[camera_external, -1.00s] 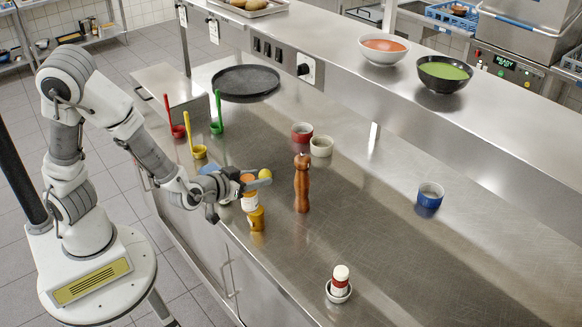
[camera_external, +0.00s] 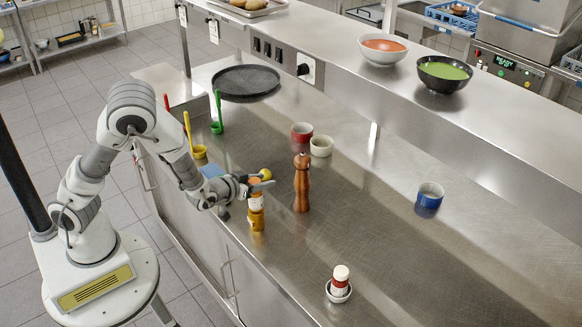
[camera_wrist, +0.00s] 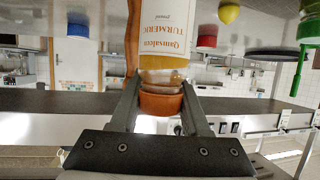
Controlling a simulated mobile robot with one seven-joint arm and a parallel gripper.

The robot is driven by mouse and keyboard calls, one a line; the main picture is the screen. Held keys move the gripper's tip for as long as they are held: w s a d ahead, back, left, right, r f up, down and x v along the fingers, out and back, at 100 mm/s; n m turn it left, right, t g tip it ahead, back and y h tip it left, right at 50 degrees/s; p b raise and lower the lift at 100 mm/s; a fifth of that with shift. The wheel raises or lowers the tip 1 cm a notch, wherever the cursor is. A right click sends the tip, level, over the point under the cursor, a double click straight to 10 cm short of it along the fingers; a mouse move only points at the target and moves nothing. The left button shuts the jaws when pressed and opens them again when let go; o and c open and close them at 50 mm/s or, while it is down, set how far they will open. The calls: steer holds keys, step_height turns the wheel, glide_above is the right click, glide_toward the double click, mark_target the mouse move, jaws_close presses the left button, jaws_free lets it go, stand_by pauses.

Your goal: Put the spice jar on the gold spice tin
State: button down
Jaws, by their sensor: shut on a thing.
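The spice jar (camera_external: 256,202) has a white turmeric label and an orange cap. My gripper (camera_external: 258,183) is shut on its cap from the side. In the wrist view, which is upside down, the cap (camera_wrist: 160,103) sits between the two fingers and the labelled jar body (camera_wrist: 167,35) points to the top of the picture. The gold spice tin (camera_external: 257,221) stands on the steel counter near its front edge. The jar looks upright and lined up straight above the tin. I cannot tell whether its base touches the tin's top, and the wrist view does not show the tin.
A wooden pepper mill (camera_external: 302,185) stands close on the right. A yellow round thing (camera_external: 265,174) is just behind my gripper. A blue thing (camera_external: 212,171) is partly hidden by my arm.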

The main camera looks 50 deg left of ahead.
mark_target(252, 183)
steer(key=shift+f, duration=0.2)
steer(key=shift+f, duration=0.15)
steer(key=shift+f+b, duration=0.15)
steer(key=shift+b, duration=0.15)
steer(key=shift+c, duration=1.9)
jaws_free()
steer(key=shift+r, duration=0.2)
steer(key=v, duration=0.5)
steer(key=shift+s+r, duration=0.15)
steer(key=shift+r+p, duration=0.3)
steer(key=shift+p, duration=0.75)
steer(key=shift+d+r+p, duration=0.1)
steer(key=shift+d+p, duration=0.05)
steer(key=shift+p, duration=0.8)
